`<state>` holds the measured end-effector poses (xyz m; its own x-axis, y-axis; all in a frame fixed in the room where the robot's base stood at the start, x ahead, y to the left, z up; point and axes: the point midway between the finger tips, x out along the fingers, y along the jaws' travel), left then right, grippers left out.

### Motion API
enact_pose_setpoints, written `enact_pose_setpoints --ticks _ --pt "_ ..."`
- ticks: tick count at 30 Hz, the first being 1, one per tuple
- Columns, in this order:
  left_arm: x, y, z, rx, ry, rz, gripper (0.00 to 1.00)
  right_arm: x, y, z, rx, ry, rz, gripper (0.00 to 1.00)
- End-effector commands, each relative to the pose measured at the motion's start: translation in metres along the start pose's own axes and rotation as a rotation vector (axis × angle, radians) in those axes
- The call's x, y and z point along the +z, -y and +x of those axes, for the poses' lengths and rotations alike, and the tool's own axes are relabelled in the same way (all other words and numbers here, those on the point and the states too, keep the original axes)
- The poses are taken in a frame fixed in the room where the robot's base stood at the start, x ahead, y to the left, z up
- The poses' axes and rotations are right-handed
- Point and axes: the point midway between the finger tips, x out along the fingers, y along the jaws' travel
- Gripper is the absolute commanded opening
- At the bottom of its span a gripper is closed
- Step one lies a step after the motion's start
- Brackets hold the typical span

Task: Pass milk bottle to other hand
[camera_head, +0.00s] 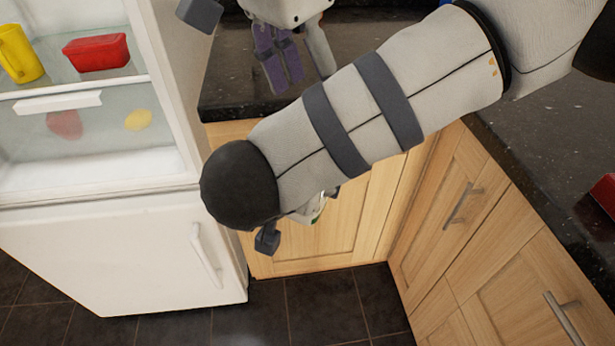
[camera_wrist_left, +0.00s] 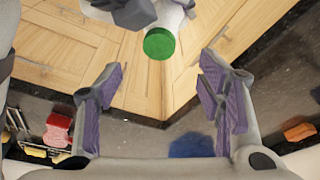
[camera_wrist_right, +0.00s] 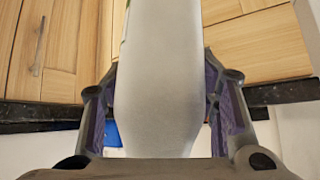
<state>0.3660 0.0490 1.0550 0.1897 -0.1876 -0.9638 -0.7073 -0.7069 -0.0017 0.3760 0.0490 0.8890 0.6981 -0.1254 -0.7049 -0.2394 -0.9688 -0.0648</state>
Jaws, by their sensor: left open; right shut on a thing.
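The milk bottle is white with a green cap. My right gripper (camera_wrist_right: 160,100) is shut around the white bottle (camera_wrist_right: 158,75), which fills the middle of the right wrist view. In the head view my right arm hides most of that gripper and bottle; only a small white and green piece (camera_head: 318,210) shows below the arm. My left gripper (camera_head: 290,65) is open and empty near the top of the head view. In the left wrist view the green cap (camera_wrist_left: 159,43) lies beyond the gap between the open fingers (camera_wrist_left: 163,75), apart from them.
A white fridge (camera_head: 120,250) stands at left, with a red container (camera_head: 97,52) and a yellow cup (camera_head: 18,54) inside. Wooden cabinets (camera_head: 345,225) and dark granite counters (camera_head: 540,140) form the corner. A red thing (camera_head: 604,192) lies at the right edge. Dark floor tiles (camera_head: 310,310) are clear.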

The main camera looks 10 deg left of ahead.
Motion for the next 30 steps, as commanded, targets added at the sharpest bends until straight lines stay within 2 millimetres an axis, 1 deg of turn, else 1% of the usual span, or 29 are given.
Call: enact_pose_setpoints --ticks 2,5,8,9,11,12,13,14,15,17,18,20,21,23,24,25,26,27,29,30 --pt "0.000 0.001 -0.006 0.001 -0.003 -0.003 0.61 -0.001 0.000 0.000 -0.001 -0.002 0.001 0.03" --pt "0.005 0.014 0.001 0.005 0.003 -0.024 0.61 -0.001 0.000 0.000 -0.001 -0.002 0.001 0.03" --pt "0.023 0.047 0.029 0.017 0.014 -0.079 0.61 -0.001 0.000 0.000 0.000 -0.002 0.001 0.03" --pt "0.034 0.063 0.044 0.022 0.022 -0.108 0.61 -0.001 0.000 0.000 0.000 -0.001 0.001 0.03" --pt "0.055 0.087 0.071 0.029 0.038 -0.153 0.61 -0.001 0.000 0.000 0.000 -0.001 0.001 0.03" --pt "0.071 0.098 0.091 0.036 0.051 -0.179 0.61 -0.001 0.000 0.000 0.000 -0.001 0.001 0.03" --pt "0.082 0.102 0.108 0.046 0.061 -0.202 0.61 -0.001 0.000 0.000 0.000 -0.001 0.001 0.03" --pt "0.092 0.100 0.126 0.059 0.072 -0.225 0.61 -0.001 0.000 0.000 0.000 -0.001 0.001 0.03" --pt "0.103 0.092 0.151 0.080 0.083 -0.257 0.61 -0.001 0.000 0.000 0.000 -0.001 0.001 0.03" --pt "0.121 0.077 0.184 0.107 0.096 -0.312 0.61 -0.001 0.000 0.000 0.000 -0.002 0.001 0.03" --pt "0.135 0.067 0.205 0.122 0.108 -0.351 0.61 -0.001 0.000 0.000 0.000 -0.002 0.001 0.03" --pt "0.159 0.051 0.234 0.138 0.127 -0.415 0.61 -0.001 0.000 0.000 0.000 -0.002 0.001 0.03" --pt "0.176 0.040 0.252 0.145 0.142 -0.456 0.61 -0.001 0.000 0.000 -0.001 -0.002 0.001 0.03" --pt "0.204 0.022 0.275 0.147 0.167 -0.522 0.61 -0.001 0.000 0.000 -0.001 -0.002 0.001 0.03" --pt "0.225 0.011 0.288 0.144 0.188 -0.564 0.61 -0.001 0.000 0.000 -0.001 -0.002 0.001 0.03" --pt "0.241 0.002 0.296 0.138 0.201 -0.595 0.61 -0.001 0.000 0.000 -0.001 -0.002 0.001 0.03" --pt "0.258 -0.007 0.304 0.130 0.217 -0.627 0.61 -0.001 0.000 0.000 -0.001 -0.002 0.001 0.03" --pt "0.280 -0.018 0.311 0.116 0.239 -0.664 0.61 -0.001 0.000 0.000 -0.001 -0.002 0.001 0.03" --pt "0.312 -0.034 0.319 0.089 0.271 -0.715 0.61 -0.001 0.000 0.000 -0.001 -0.003 0.001 0.03" --pt "0.333 -0.043 0.322 0.067 0.291 -0.743 0.61 -0.001 0.000 0.000 -0.001 -0.003 0.001 0.03"
